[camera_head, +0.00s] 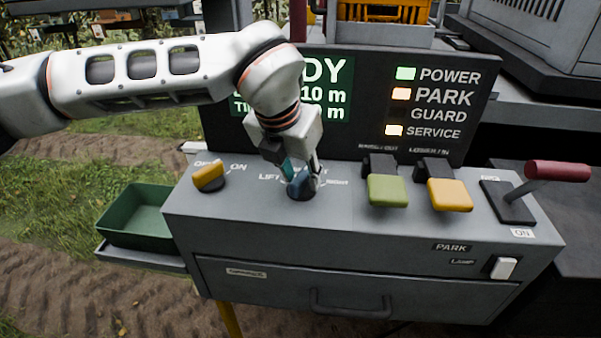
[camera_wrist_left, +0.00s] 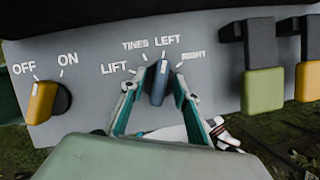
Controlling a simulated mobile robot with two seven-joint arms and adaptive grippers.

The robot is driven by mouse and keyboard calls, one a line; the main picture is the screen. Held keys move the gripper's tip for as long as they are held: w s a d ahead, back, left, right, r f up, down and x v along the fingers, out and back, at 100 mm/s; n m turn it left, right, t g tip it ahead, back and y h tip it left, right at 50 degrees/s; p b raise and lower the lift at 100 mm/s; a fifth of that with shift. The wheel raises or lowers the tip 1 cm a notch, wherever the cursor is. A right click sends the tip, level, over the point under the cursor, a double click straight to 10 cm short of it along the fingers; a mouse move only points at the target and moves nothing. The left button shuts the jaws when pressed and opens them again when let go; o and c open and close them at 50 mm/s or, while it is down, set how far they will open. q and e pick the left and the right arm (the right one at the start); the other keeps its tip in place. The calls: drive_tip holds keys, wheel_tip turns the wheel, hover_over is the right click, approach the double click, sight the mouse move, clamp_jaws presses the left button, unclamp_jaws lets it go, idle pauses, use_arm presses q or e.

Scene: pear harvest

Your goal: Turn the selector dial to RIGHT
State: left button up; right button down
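The selector dial (camera_head: 301,188) is a blue knob on the grey console's top, and the left wrist view shows it (camera_wrist_left: 158,84) close up. Its white mark points up, near the LEFT label (camera_wrist_left: 167,41). LIFT and TINES are to its left; RIGHT (camera_wrist_left: 190,60) is to its right. My left gripper (camera_head: 303,172) reaches down over the dial. In the wrist view its two teal fingers (camera_wrist_left: 159,86) stand one on each side of the knob, with narrow gaps seeming to show. It looks open around the dial. My right gripper is in neither view.
A yellow OFF/ON knob (camera_head: 208,177) sits left of the dial. Green (camera_head: 387,190) and yellow (camera_head: 449,194) paddles and a red-handled lever (camera_head: 557,171) stand to the right. A display panel (camera_head: 372,125) rises behind. A green tray (camera_head: 137,215) is at the left.

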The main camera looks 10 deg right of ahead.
use_arm(q)
clamp_jaws()
drive_tip(key=shift+m, duration=0.4)
drive_tip(key=shift+m+h, duration=0.3)
drive_tip(key=shift+m, duration=0.3)
drive_tip(key=shift+a+m+g, duration=0.1)
drive_tip(key=shift+m+g, duration=0.3)
drive_tip(key=shift+m, duration=0.3)
drive_tip(key=shift+w+r+m+g+h, duration=0.1)
drive_tip(key=shift+m+g+h, duration=0.25)
drive_tip(key=shift+m, duration=0.8)
drive_tip(key=shift+m+g+h, duration=0.25)
drive_tip(key=shift+m+g, duration=0.2)
drive_tip(key=shift+m, duration=0.7)
unclamp_jaws()
